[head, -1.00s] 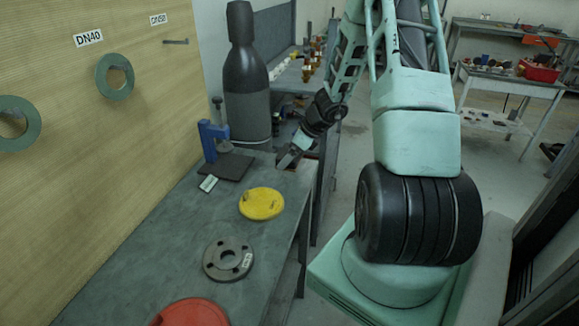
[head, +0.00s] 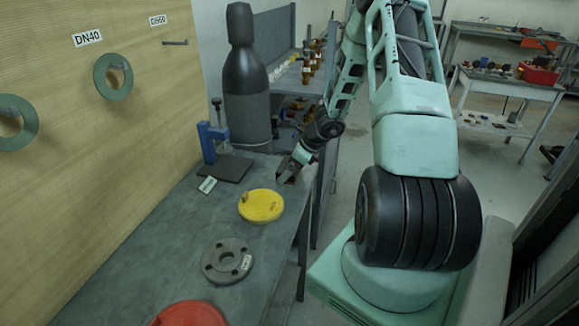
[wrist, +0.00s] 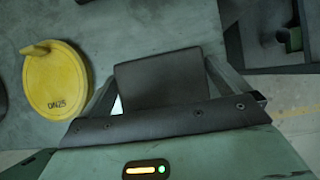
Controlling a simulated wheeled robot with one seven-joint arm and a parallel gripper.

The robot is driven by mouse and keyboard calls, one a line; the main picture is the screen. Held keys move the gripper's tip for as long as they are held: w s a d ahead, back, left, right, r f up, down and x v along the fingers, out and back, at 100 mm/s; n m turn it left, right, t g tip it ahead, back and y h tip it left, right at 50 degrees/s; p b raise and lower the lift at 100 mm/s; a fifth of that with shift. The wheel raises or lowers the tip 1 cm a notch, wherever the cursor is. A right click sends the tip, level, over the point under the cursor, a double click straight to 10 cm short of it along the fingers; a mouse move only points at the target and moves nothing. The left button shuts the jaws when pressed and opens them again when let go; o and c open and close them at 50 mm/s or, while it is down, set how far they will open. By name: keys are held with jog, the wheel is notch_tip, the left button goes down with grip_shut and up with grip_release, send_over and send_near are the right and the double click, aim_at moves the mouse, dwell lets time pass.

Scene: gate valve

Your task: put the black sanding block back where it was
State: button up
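The black sanding block (wrist: 160,80) is a dark, flat-faced block in the middle of the wrist view. My gripper (wrist: 159,66) has one finger along each side of it, and the fingertips appear to touch its side edges. In the head view my gripper (head: 286,172) is low at the right edge of the grey-green bench (head: 165,250), beyond the yellow disc. The block is hard to make out there, and I cannot tell whether it touches the bench top.
The yellow disc (head: 261,206) marked DN25 (wrist: 57,80) lies close to the gripper. A blue clamp (head: 208,142) on a dark plate and a tall dark cylinder (head: 247,95) stand behind. A grey flange (head: 227,261) and red disc (head: 190,315) lie nearer. Rings hang on the left board.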

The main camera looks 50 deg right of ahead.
jog(key=shift+r, duration=0.1)
jog(key=shift+r, duration=0.25)
jog(key=v, duration=1.2)
jog(key=w+a+r+n+g+y, duration=0.1)
jog(key=a+r+n+g, duration=0.15)
jog(key=a+n, duration=0.95)
jog(key=w+a+r+n+g+y, duration=0.15)
jog(key=a+r+n, duration=0.35)
jog(key=a, duration=1.3)
jog(key=s+a+r+n+g+h, duration=0.2)
jog(key=s+a+n+h, duration=0.2)
jog(key=s+a+n, duration=1.2)
jog(key=s+n, duration=0.3)
jog(key=n, duration=0.3)
jog(key=shift+a, duration=0.3)
jog(key=shift+s, duration=0.1)
